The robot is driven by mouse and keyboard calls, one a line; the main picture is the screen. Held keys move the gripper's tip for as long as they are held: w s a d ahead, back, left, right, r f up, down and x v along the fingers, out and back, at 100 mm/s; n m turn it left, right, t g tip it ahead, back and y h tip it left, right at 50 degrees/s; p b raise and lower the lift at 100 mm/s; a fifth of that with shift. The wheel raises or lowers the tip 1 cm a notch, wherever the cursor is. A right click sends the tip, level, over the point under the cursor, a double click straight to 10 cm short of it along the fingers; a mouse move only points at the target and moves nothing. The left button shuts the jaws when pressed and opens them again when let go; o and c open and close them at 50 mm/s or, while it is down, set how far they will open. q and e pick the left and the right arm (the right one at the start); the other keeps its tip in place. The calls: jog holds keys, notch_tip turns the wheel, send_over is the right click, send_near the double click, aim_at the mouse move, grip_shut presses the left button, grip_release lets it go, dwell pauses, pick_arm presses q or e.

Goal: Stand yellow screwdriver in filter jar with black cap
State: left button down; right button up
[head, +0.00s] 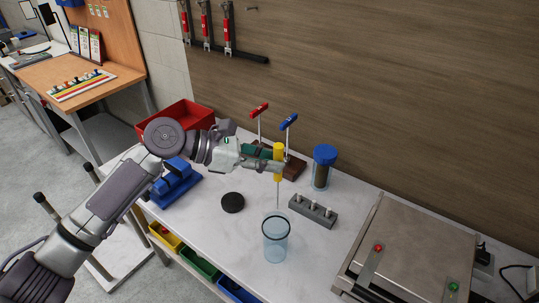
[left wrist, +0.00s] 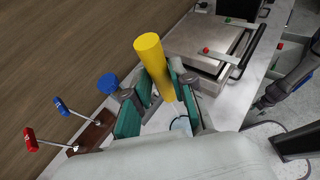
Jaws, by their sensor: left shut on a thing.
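My left gripper (head: 279,167) is shut on the yellow screwdriver (head: 278,150), which is upright with its thin shaft pointing down. In the left wrist view the yellow handle (left wrist: 153,60) sits between the green finger pads (left wrist: 148,97). The clear filter jar (head: 276,243) with a dark rim stands open on the bench. The shaft's lower end shows just above the jar's mouth; I cannot tell whether it is exactly over it. The black cap (head: 232,203) lies flat on the bench, left of the jar. My right gripper is not seen.
A blue-capped jar (head: 322,170) and a grey block with pegs (head: 313,210) stand to the right. A steel machine (head: 405,250) fills the right end. Red and blue T-handle tools (head: 288,122), a blue vise-like item (head: 175,182) and a red bin (head: 183,117) are behind and left.

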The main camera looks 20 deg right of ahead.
pick_arm(q)
notch_tip(320, 180, down, 12)
jog(key=b, duration=0.5)
jog(key=shift+r, duration=0.15)
dwell(0.7)
jog(key=c, duration=0.9)
grip_release()
jog(key=v, duration=1.2)
